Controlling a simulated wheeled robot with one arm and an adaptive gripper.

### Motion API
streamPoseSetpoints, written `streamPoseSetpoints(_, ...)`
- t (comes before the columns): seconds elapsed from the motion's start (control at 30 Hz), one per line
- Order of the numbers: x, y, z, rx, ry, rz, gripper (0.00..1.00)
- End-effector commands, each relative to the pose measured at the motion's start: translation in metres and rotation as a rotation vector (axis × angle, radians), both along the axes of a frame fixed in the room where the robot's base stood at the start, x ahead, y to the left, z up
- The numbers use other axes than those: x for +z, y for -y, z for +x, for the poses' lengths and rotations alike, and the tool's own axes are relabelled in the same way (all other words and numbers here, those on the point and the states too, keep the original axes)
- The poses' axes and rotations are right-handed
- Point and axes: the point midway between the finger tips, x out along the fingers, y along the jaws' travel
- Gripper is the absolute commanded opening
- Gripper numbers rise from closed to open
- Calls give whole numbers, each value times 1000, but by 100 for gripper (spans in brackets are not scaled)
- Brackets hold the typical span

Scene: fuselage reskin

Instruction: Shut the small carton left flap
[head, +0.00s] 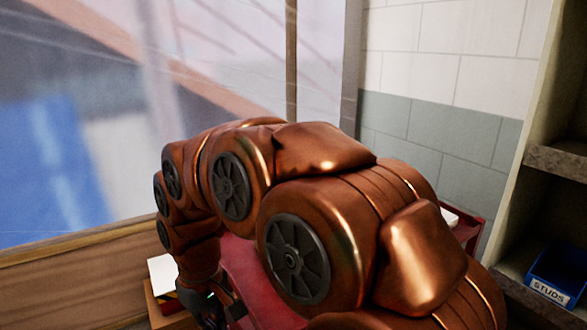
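A small brown box (158,304), possibly the carton, shows partly at the lower left, left of my gripper. A white piece (162,273) stands at its top; I cannot tell whether it is a flap. My dark gripper (212,312) points down at the bottom of the head view, close to the right side of the box. Its fingertips are cut off or hidden, so I cannot tell whether it is open or touching the box. My copper arm hides much of the middle.
A red surface (250,275) lies under and behind my arm, with a red frame (467,232) at its right. A wooden ledge (75,270) runs below a large window at left. Shelving (560,160) with a blue "STUDS" bin (558,275) stands at right.

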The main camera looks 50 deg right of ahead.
Motion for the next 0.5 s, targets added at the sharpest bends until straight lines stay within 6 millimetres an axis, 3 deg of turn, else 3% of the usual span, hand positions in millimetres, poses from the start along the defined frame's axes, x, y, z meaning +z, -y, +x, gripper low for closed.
streamPoseSetpoints(0.03,27,11,16,-11,16,5,0)
streamPoseSetpoints(0.27,97,73,69,-57,84,8,0)
streamPoseSetpoints(0.5,165,158,107,-136,156,-6,0)
